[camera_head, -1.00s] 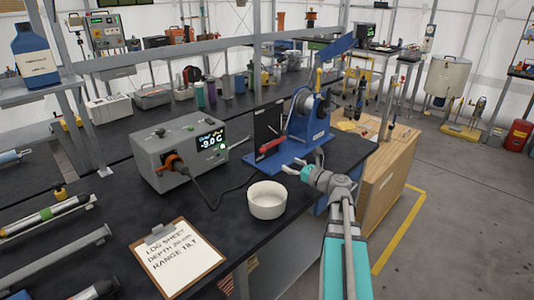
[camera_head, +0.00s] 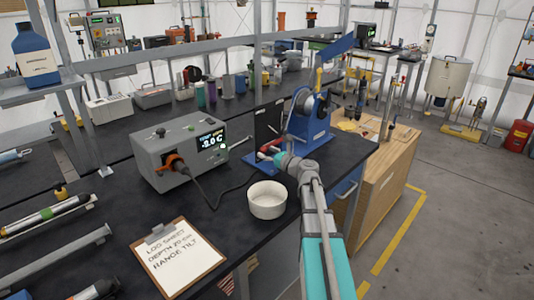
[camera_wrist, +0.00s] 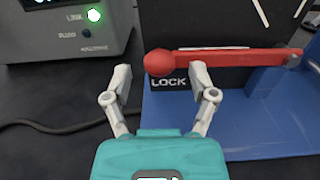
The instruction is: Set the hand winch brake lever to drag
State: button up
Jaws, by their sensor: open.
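The hand winch is blue with a metal drum (camera_head: 308,112) and stands on a blue base plate on the black bench. Its red brake lever shows in the wrist view (camera_wrist: 235,60), lying nearly level in front of a black panel. The lever's round knob (camera_wrist: 158,63) is at its left end, beside the white word LOCK. My gripper (camera_wrist: 160,74) is open, its two fingers on either side of the knob in the picture. The right fingertip overlaps the lever's lower edge; I cannot tell whether it touches. In the head view my gripper (camera_head: 266,153) hides part of the lever.
A grey instrument box (camera_head: 165,160) with a display stands left of the winch, its cable running across the bench. A white bowl (camera_head: 267,204) sits close to my arm at the front. A clipboard (camera_head: 178,262) lies at front left.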

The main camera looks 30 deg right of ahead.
jog(key=shift+w, duration=0.1)
jog(key=shift+a, duration=0.1)
grip_shut()
dwell(0.3)
jog(key=shift+a+r, duration=0.1)
jog(key=shift+a, duration=0.05)
